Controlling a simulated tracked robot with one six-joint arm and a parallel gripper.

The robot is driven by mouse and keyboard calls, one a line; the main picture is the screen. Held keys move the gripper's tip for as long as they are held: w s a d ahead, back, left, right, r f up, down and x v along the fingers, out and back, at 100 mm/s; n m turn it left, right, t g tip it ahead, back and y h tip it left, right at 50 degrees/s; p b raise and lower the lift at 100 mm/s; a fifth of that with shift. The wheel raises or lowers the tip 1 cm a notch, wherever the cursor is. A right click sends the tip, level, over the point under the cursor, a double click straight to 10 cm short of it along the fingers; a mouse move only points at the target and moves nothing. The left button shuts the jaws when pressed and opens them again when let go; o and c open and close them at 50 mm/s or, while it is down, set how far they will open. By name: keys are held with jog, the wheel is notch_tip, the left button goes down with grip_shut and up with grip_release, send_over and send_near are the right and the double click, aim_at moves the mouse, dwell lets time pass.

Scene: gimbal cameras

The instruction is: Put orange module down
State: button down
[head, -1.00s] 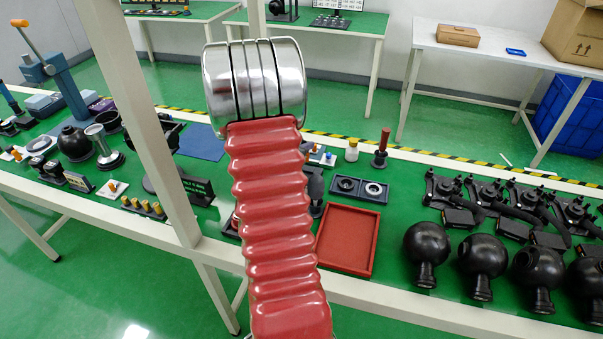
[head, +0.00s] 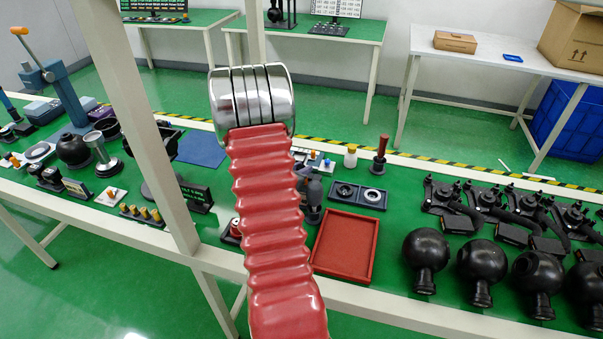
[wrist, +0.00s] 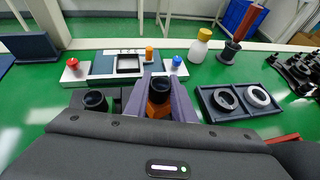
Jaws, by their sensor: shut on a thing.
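The orange module (wrist: 158,88), with a round black lens-like top, is in the middle of the wrist view. It sits between the purple-grey fingers of my gripper (wrist: 158,108), which are shut on it. Its lower part is hidden, so I cannot tell whether it touches the table. Just behind it is a grey-blue fixture (wrist: 101,66) with a square dark-framed socket, a red knob, a blue knob and an orange knob. In the head view my red ribbed arm hides the module; part of the fixture shows (head: 318,162).
A dark holder with two rings (wrist: 228,102) is right of the module; it also shows in the head view (head: 358,195). A yellow-capped bottle (wrist: 199,46) and a red-handled tool (wrist: 245,28) stand behind. A red tray (head: 345,247) lies at the front edge, apparently empty.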

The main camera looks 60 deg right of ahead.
jog(key=shift+f, duration=0.9)
jog(key=c, duration=1.5)
grip_release()
jog(key=shift+f, duration=0.1)
jog(key=shift+w+a+r, duration=0.1)
jog(key=shift+a+r, duration=0.3)
jog(key=shift+a, duration=0.2)
jog(key=v, duration=1)
jog(key=shift+a+r, duration=0.1)
jog(key=shift+a, duration=0.2)
